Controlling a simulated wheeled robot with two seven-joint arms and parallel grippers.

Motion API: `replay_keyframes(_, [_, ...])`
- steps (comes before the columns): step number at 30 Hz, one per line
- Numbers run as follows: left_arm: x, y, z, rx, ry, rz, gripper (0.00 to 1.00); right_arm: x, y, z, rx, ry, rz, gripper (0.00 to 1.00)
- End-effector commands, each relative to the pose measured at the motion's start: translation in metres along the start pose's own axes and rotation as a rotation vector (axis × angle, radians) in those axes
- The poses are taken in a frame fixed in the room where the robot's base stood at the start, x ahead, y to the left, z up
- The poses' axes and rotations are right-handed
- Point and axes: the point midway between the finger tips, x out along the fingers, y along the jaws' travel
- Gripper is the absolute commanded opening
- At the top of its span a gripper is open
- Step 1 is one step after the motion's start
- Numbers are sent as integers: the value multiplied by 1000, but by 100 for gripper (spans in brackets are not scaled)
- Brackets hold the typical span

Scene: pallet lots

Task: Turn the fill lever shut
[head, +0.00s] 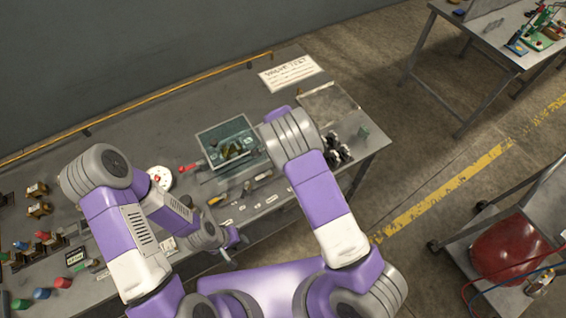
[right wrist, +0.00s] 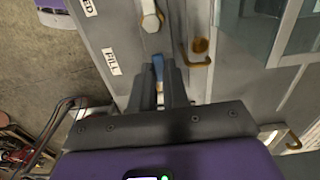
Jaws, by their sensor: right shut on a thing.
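In the right wrist view the fill lever (right wrist: 158,68) shows as a blue handle beside the white FILL label (right wrist: 111,61). My right gripper (right wrist: 161,76) is shut on this handle, with a dark finger on each side. A pale metal fitting (right wrist: 151,18) sits just beyond the lever. In the head view my right gripper is hidden behind its own arm. My left gripper (head: 229,244) hangs near the bench's front edge, away from the lever; its jaws are too small to read.
A brass hook-shaped handle (right wrist: 196,50) stands close to the right of the lever. The grey bench (head: 120,130) carries a dark glass-like box (head: 212,134), a round white dial (head: 160,177) and a sign (head: 290,72). A cart with a red item (head: 510,248) stands at right.

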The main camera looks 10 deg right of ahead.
Motion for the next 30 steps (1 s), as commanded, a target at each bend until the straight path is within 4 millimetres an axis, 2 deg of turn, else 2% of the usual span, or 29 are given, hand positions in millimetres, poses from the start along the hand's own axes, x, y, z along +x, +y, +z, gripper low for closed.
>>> replay_keyframes(17, [0,0,0,0,0,0,40,0,-1,1,34,-3,1,0])
replay_keyframes(18, [0,0,0,0,0,0,40,0,-1,1,34,-3,1,19])
replay_keyframes(22, [0,0,0,0,0,0,40,0,-1,1,33,-2,0,39])
replay_keyframes(30, [0,0,0,0,0,0,40,0,-2,0,32,0,-1,40])
